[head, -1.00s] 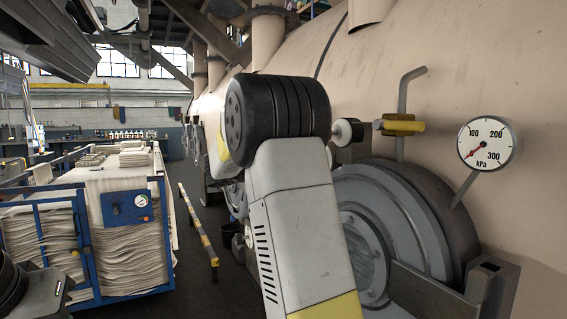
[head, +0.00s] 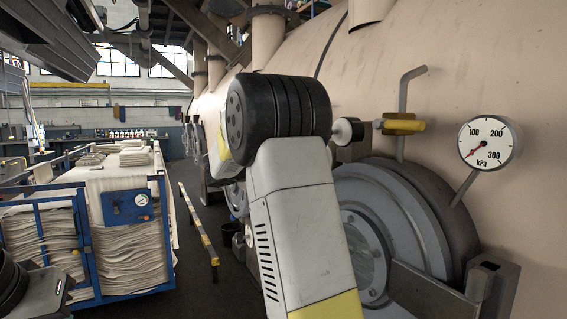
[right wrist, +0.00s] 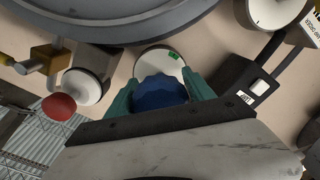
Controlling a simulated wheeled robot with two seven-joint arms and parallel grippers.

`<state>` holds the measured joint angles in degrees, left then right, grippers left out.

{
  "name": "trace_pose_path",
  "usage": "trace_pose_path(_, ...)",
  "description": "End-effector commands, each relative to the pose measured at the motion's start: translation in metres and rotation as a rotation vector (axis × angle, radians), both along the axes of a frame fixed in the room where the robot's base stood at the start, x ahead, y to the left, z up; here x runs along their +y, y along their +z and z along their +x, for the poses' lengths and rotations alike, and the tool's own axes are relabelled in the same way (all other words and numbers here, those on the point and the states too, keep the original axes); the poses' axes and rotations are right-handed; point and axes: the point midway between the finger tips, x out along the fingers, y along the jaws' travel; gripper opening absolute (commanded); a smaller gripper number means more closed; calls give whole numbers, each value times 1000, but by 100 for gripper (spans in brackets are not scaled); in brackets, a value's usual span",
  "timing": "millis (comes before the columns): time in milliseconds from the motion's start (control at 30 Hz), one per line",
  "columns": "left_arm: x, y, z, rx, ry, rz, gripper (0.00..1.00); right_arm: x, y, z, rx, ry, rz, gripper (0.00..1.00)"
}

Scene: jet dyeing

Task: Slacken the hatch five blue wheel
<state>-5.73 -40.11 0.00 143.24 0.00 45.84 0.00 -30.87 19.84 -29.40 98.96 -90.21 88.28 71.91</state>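The blue wheel (right wrist: 159,93) shows in the right wrist view, in front of a round white disc with a green mark. My right gripper (right wrist: 160,98) has its two teal fingers on either side of the wheel, seemingly against its rim. In the head view my right arm hides this gripper and the blue wheel. The grey round hatch (head: 375,235) is partly visible behind that arm on the beige vessel (head: 470,70). Dark parts of my left arm show at the lower left of the head view, but I see no left fingertips.
A pressure gauge (head: 488,142) stands right of the hatch. A yellow-handled valve (head: 403,126) sits above it. A red knob (right wrist: 58,106) is left of my right gripper. A blue-framed cart (head: 125,215) with folded cloth stands left, and a striped barrier (head: 200,230) stands in the aisle.

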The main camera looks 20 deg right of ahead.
Motion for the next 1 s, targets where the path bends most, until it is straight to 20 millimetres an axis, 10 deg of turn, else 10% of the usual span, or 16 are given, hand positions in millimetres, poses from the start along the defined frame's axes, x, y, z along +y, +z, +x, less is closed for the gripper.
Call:
trace_pose_path(433, 0, 0, 0, 0, 0, 0, 0, 3, 1, 0, 1, 1, -2, 80)
trace_pose_path(1000, 0, 0, 0, 0, 0, 0, 0, 77, 0, -5, 2, 1, -2, 80)
